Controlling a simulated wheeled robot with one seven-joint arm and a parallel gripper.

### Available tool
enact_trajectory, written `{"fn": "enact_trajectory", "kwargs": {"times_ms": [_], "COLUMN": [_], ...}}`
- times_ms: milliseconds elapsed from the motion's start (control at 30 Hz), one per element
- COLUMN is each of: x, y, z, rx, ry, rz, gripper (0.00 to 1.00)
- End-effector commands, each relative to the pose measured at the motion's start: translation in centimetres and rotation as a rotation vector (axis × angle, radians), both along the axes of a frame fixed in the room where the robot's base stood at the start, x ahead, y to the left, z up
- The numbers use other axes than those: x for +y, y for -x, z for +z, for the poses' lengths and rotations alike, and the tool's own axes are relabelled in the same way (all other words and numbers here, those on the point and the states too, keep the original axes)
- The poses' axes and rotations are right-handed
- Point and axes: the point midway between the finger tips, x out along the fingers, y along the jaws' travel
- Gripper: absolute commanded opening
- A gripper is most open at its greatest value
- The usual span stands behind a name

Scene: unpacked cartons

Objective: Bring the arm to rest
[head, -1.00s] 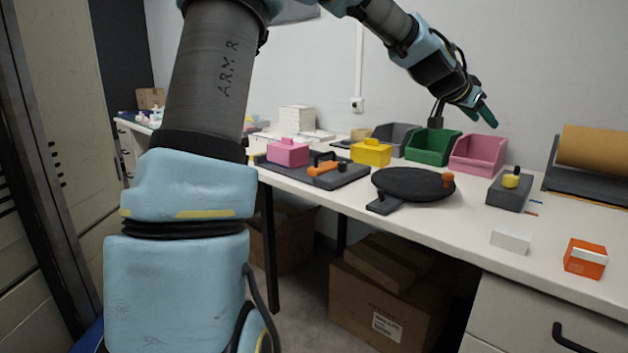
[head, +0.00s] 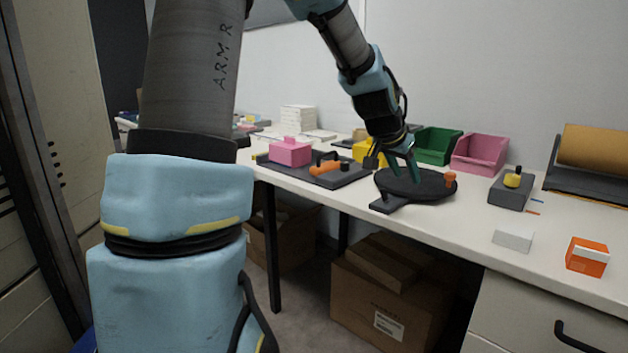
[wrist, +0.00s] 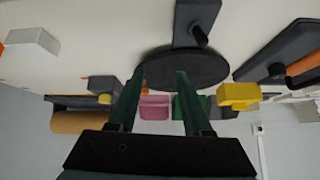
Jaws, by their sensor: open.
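My gripper (head: 401,166) is open and empty, with its green fingers pointing down above the left part of the round black turntable (head: 428,187) in the head view. In the wrist view my two fingers (wrist: 160,78) stand apart with nothing between them, and the turntable (wrist: 184,72) shows beyond their tips. I cannot tell the exact height of the fingertips over the turntable. My arm reaches in from the top of the head view and partly hides the yellow box (head: 366,152).
A pink box (head: 290,153) and an orange tool (head: 326,166) are on a dark tray left of the turntable. Green (head: 436,147) and pink (head: 480,154) bins stand behind. Cartons (head: 375,300) sit below.

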Motion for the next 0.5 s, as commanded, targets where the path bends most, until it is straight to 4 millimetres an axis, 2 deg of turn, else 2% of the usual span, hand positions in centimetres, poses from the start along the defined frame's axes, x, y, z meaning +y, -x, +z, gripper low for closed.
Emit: {"fn": "enact_trajectory", "kwargs": {"times_ms": [33, 100, 300, 500], "x": [2.9, 6.8, 17.2, 24.5], "y": [0.7, 1.8, 6.4, 12.0], "z": [-1.3, -3.0, -6.8, -9.1], "rx": [0.036, 0.09, 0.243, 0.372], "ry": [-0.032, -0.068, -0.137, -0.162], "rz": [0.057, 0.142, 0.399, 0.622], "gripper": [0.5, 0.5, 0.5, 0.5]}}
